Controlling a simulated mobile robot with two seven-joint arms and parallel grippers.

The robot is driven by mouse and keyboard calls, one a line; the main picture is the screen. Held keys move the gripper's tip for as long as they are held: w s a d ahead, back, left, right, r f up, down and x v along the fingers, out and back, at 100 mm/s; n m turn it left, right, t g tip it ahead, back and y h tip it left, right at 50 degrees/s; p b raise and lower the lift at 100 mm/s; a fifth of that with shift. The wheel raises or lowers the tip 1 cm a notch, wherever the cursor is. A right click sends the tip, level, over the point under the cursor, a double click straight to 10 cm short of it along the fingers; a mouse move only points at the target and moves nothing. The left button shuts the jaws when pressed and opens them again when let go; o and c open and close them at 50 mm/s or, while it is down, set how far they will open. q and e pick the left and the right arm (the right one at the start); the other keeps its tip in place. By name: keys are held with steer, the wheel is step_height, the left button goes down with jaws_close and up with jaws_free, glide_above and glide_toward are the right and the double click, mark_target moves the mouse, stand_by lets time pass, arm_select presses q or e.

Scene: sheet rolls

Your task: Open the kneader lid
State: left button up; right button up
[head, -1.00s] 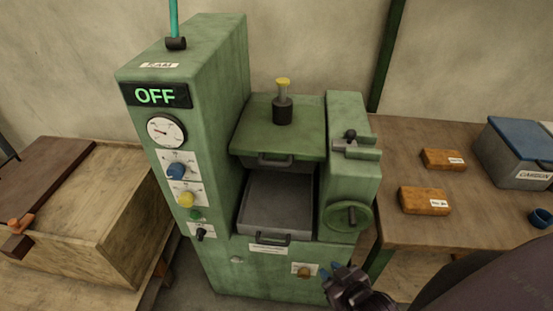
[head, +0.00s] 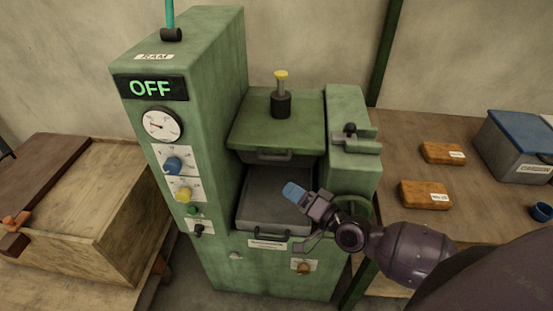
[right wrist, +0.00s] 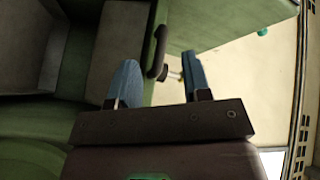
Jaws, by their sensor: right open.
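The kneader lid (head: 300,122) is a green plate lying flat and closed over the chamber of the green machine. A dark cylinder with a yellow-topped stem stands on it. Its dark bar handle (head: 268,156) is on the front edge. My right gripper (head: 295,192) is in front of and below the handle, over the grey tray, apart from the lid. In the right wrist view the right gripper (right wrist: 160,82) is open and empty, with a dark handle (right wrist: 158,52) beyond and between its blue fingers. My left gripper is not in view.
The grey tray (head: 262,205) sits under the lid. A tall green column (head: 215,110) with an OFF display (head: 150,88) and knobs rises on the left. A clamp-like latch block (head: 355,142) is at right. The right table (head: 405,135) holds orange-brown blocks and a lidded bin.

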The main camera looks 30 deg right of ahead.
mark_target(277, 157)
steer(key=w+m+h, duration=0.1)
steer(key=w+m, duration=0.1)
steer(key=w, duration=0.1)
steer(key=w+r+m+t+h, duration=0.1)
steer(key=w+m, duration=0.1)
steer(key=w, duration=0.2)
steer(key=w+r+m+t+h, duration=0.1)
steer(key=w+m, duration=0.2)
steer(key=w, duration=0.1)
steer(key=shift+d+r, duration=0.15)
steer(key=shift+s, duration=0.1)
jaws_close()
